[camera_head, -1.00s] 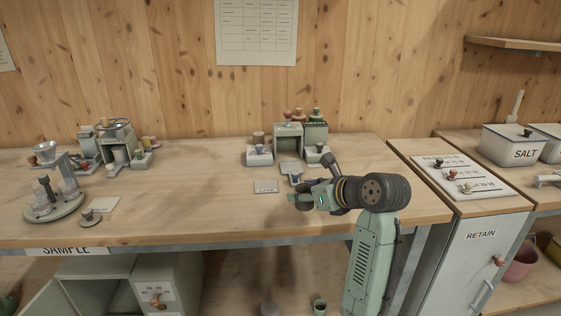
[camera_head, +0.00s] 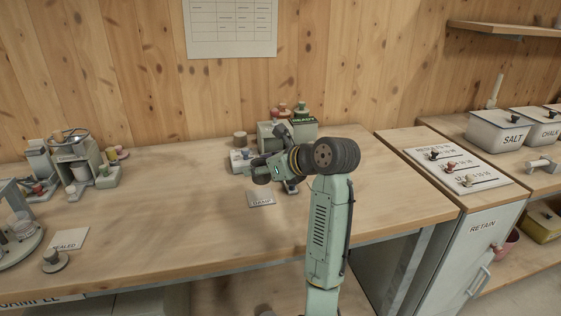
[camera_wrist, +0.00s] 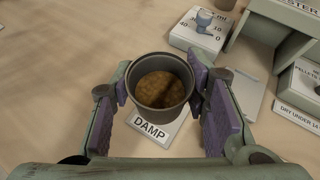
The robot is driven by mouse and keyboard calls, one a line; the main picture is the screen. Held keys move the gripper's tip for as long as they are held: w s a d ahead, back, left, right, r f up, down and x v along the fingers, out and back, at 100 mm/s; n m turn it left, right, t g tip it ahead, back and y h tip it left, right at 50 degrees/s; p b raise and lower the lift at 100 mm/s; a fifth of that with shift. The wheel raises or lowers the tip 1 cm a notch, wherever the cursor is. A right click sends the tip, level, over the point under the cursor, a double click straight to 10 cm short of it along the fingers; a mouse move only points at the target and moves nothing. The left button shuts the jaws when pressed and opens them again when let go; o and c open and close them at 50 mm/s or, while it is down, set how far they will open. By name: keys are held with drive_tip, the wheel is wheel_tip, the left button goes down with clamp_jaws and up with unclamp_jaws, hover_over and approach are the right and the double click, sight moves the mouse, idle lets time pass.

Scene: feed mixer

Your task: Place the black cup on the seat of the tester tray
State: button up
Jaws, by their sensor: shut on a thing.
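My gripper (camera_wrist: 166,98) is shut on the black cup (camera_wrist: 160,112), with a purple finger pad at each side of it. The cup is upright and holds brown grainy feed. It is above the bench, over the edge of a white card marked DAMP (camera_wrist: 152,128). In the head view my gripper (camera_head: 252,172) is left of my wrist, in front of the tester; the cup cannot be made out there. The grey tester (camera_head: 266,136) is partly hidden by my arm. Its body (camera_wrist: 268,42) shows at the upper right of the wrist view. The tray's seat cannot be clearly made out.
A white block with a small knob (camera_wrist: 203,30) stands beside the tester. A flat grey plate (camera_wrist: 246,92) and a pellet block (camera_wrist: 303,85) lie to the right. A green-lidded container (camera_head: 303,125) stands behind my arm.

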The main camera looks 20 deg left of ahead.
drive_tip(key=w+p, duration=0.1)
drive_tip(key=w, duration=0.3)
drive_tip(key=w+d+p, duration=0.1)
drive_tip(key=w, duration=0.3)
drive_tip(key=w+f+p, duration=0.1)
drive_tip(key=w, duration=0.3)
drive_tip(key=shift+w+d, duration=0.25)
drive_tip(key=shift+w, duration=0.1)
drive_tip(key=shift+f+p, duration=0.7)
drive_tip(key=shift+f, duration=1.15)
drive_tip(key=shift+f, duration=0.1)
drive_tip(key=o, duration=1.1)
drive_tip(key=shift+o, duration=0.2)
